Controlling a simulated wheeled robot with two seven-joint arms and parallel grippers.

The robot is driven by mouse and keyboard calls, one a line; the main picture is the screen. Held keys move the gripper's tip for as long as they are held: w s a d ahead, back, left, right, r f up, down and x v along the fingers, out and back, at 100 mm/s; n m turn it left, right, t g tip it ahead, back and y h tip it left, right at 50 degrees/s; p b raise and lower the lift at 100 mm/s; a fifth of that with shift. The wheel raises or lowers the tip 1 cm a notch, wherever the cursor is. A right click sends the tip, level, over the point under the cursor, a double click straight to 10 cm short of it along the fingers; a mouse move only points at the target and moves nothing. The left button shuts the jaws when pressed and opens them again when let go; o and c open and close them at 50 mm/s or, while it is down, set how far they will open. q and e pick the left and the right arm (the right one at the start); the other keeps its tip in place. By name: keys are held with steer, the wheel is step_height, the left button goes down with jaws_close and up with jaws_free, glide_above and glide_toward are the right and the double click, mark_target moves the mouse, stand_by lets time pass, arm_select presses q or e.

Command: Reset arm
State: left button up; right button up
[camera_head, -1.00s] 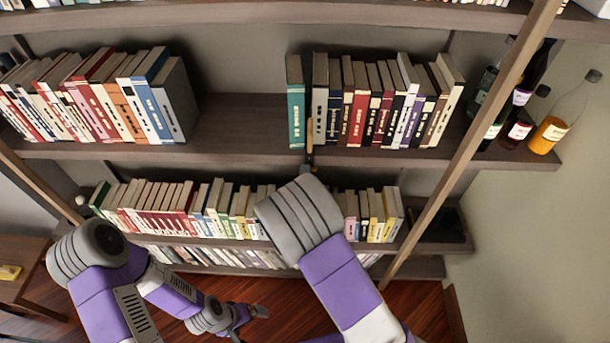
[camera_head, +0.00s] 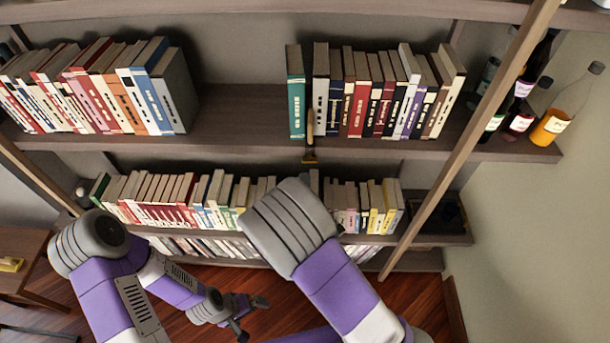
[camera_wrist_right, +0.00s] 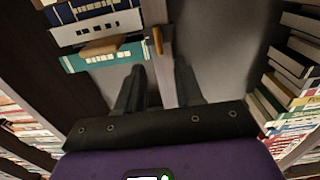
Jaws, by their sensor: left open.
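My left gripper (camera_head: 242,312) is low in the head view, open and empty, above the wooden floor. My right arm rises from the lower right in the head view, and its grey joint hides my right gripper there. In the right wrist view my right gripper (camera_wrist_right: 159,72) shows as two dark fingers standing apart with nothing between them. The fingers point toward a shelf edge beside a teal book.
An upper shelf (camera_head: 240,145) holds books, including a teal book (camera_head: 296,95). A wooden-handled tool (camera_head: 310,135) is at its front edge. Bottles (camera_head: 550,128) stand at the right end. A lower book row (camera_head: 165,205) is behind my arms. A side table (camera_head: 20,260) is at left.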

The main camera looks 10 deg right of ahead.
steer(key=shift+s, duration=0.4)
steer(key=s+d+f+m+g+y, duration=0.15)
steer(key=f+m+g, duration=0.25)
steer(key=f, duration=0.6)
steer(key=s+d+f+m+g+y, duration=0.1)
steer(key=s+f+m+g+y, duration=0.2)
steer(key=f, duration=0.7)
steer(key=s+a+f+m+g+y, duration=0.2)
steer(key=s+f+m+g, duration=0.2)
steer(key=s, duration=0.3)
steer(key=s+a+f+m+g+y+b, duration=0.1)
steer(key=s+a+f+m+g+y, duration=0.1)
steer(key=s+f+m+g, duration=0.3)
steer(key=s+a+m+g, duration=0.1)
steer(key=s, duration=0.2)
steer(key=shift+m+y, duration=0.3)
steer(key=shift+y, duration=0.05)
